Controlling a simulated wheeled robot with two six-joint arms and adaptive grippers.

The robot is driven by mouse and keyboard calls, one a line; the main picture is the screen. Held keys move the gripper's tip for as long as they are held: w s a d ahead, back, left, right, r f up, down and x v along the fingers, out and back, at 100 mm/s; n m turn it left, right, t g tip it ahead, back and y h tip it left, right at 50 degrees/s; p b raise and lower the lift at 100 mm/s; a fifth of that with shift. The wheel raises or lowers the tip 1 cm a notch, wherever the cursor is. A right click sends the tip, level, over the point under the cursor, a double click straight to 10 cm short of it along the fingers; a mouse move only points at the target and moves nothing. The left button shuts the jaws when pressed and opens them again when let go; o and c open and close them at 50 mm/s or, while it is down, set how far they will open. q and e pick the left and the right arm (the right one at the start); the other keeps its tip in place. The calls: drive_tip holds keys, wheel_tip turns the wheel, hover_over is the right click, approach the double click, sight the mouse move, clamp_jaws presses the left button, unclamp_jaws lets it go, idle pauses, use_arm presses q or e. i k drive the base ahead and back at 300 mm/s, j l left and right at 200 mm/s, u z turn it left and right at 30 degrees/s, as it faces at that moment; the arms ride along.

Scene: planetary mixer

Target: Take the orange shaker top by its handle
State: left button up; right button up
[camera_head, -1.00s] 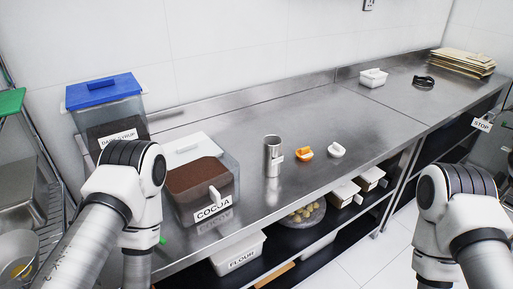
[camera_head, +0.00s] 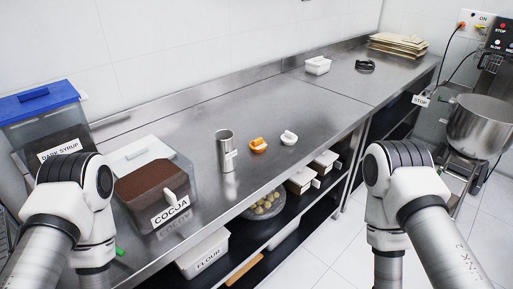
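The orange shaker top (camera_head: 258,146) lies on the steel counter, with its handle raised on it. A white shaker top (camera_head: 289,138) lies to its right. The metal shaker cup (camera_head: 225,151) stands upright to its left. All three are apart from my arms. My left arm enters at the lower left and my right arm at the lower right. Neither gripper can be made out; the arms end out of sight below or behind their own links.
The steel counter (camera_head: 195,121) is clear around the shaker parts. A cocoa bin (camera_head: 155,190) and a blue-lidded dark syrup bin (camera_head: 45,125) stand at the left. A flour bin (camera_head: 204,253) sits on the lower shelf. A mixer bowl (camera_head: 481,125) stands at the right.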

sight(258, 145)
drive_tip(key=i+l, duration=0.15)
drive_tip(key=l, duration=0.2)
drive_tip(key=i+l, duration=0.2)
drive_tip(key=l, duration=0.2)
drive_tip(key=i+l, duration=0.15)
drive_tip(key=l, duration=0.2)
drive_tip(key=i+l+u, duration=0.1)
drive_tip(key=l, duration=0.3)
drive_tip(key=i+l, duration=0.25)
drive_tip(key=l, duration=0.1)
